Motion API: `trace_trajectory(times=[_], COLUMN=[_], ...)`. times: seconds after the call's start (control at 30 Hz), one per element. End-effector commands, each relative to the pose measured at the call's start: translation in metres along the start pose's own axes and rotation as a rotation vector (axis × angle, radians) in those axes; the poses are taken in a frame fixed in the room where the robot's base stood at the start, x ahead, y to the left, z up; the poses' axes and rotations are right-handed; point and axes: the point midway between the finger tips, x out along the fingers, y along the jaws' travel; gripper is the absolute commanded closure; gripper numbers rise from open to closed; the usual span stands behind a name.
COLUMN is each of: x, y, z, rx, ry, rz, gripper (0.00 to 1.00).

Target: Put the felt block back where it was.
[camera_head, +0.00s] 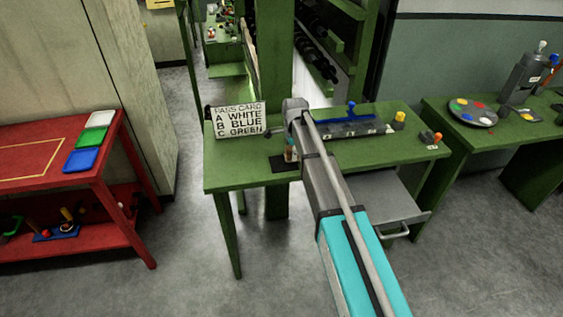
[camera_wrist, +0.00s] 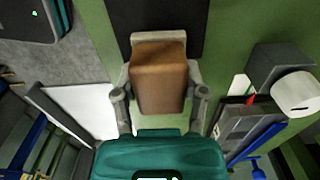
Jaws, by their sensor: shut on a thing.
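My gripper (camera_wrist: 160,85) is shut on the brown felt block (camera_wrist: 159,78), which sits between its two fingers in the wrist view. A black mat (camera_wrist: 185,18) lies on the green table just beyond the block. Whether the block touches the mat or table I cannot tell. In the head view my arm reaches over the green table (camera_head: 222,176), with the gripper end (camera_head: 291,152) low over the black mat (camera_head: 279,163) near the front edge. The arm partly hides that end, and the block is too small there to make out clearly.
A pass card sign (camera_head: 238,120) stands at the table's left. A grey tray with a blue-handled tool (camera_head: 351,112) and a yellow piece (camera_head: 399,118) are to the right. An open drawer (camera_head: 385,198) juts out below. A red bench (camera_head: 75,170) stands left.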

Motion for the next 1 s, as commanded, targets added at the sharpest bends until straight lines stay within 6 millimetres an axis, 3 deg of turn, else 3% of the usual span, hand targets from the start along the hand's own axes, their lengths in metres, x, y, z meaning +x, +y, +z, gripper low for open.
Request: trace_trajectory(times=[0.27, 0.47, 0.67, 1.0], x=[-0.001, -0.013, -0.038, -0.092], y=[0.001, 0.013, 0.040, 0.102], z=[0.007, 0.008, 0.007, 0.004], rx=[-0.010, -0.014, -0.020, -0.032], ry=[0.000, 0.000, 0.000, 0.000], rz=[0.000, 0.000, 0.000, 0.000], gripper=[0.82, 0.82, 0.82, 0.82])
